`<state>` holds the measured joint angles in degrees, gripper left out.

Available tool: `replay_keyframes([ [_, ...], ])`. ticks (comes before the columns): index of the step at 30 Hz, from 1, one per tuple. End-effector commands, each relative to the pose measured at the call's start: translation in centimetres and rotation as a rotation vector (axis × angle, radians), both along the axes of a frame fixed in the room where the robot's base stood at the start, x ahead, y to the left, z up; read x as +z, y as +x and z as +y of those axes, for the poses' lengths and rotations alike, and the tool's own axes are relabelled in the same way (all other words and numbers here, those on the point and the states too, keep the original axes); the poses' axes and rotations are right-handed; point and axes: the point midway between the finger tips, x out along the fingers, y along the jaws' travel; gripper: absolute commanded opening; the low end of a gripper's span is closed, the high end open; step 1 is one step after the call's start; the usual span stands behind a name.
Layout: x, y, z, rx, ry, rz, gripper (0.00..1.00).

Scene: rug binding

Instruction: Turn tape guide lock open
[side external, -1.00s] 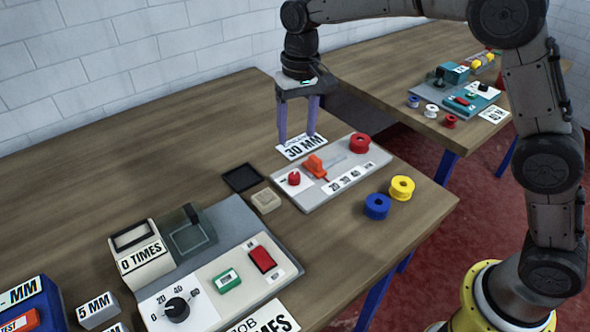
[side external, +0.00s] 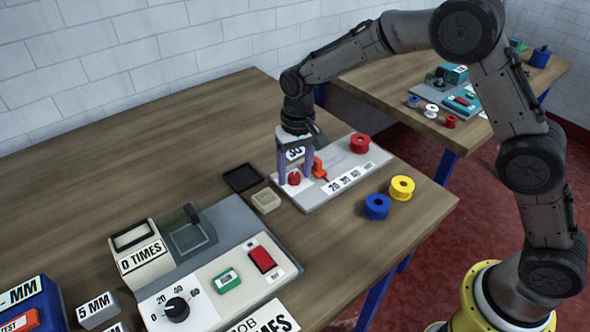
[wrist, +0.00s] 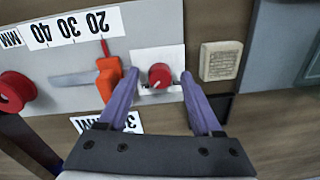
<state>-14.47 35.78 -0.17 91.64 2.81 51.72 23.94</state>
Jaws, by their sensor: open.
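The tape guide is a grey plate (side external: 330,190) with a red round lock knob (side external: 294,178) on a white label near its left end. The knob also shows in the wrist view (wrist: 160,76), with a small pale mark on it. My gripper (side external: 296,181) points down and is open, one purple finger on each side of the knob. In the wrist view, the fingertips (wrist: 160,74) flank the knob with gaps visible. Whether they are fully down around it is unclear. An orange slider (side external: 317,168) sits beside the right finger, by the 20 30 40 scale (side external: 346,181).
A red spool (side external: 360,143) stands on the plate's far right. Blue (side external: 377,206) and yellow (side external: 401,188) spools stand to the right. A beige block (side external: 266,201) and black tray (side external: 243,177) lie left. A 30 MM card (wrist: 105,122) is behind my gripper.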

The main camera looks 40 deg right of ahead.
Motion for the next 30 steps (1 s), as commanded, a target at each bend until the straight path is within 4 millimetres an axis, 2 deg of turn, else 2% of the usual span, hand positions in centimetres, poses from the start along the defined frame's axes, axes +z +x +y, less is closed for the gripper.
replay_keyframes([
  [2,0.02,0.0,-0.01,0.0,0.0,0.0,0.63],
  [12,0.06,0.01,-0.01,0.0,0.0,0.0,0.01],
  [23,0.11,0.02,-0.02,0.022,0.0,-0.001,0.0],
  [30,0.17,0.07,-0.03,0.131,0.001,-0.002,0.0],
])
